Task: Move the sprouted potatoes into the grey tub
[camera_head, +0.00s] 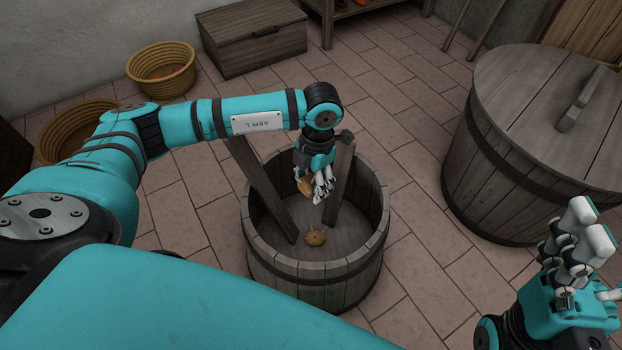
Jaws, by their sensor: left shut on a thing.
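The grey tub (315,268) is a round wooden tub with dark hoops, standing open on the floor in the middle of the view. My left gripper (314,188) reaches over the tub from above and is shut on a second brown potato (304,186), partly hidden by the fingers. That potato is within the rim in the picture; its exact height cannot be told. My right gripper (582,245) is at the lower right, away from the tub, with nothing visible in it.
Two grey boards (262,190) (341,178) slope up from inside the tub, beside my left gripper. A large lidded barrel (535,130) stands at the right. A yellow basket (161,73), a second basket (52,145) and a wooden chest (252,42) stand behind. Tiled floor around the tub is clear.

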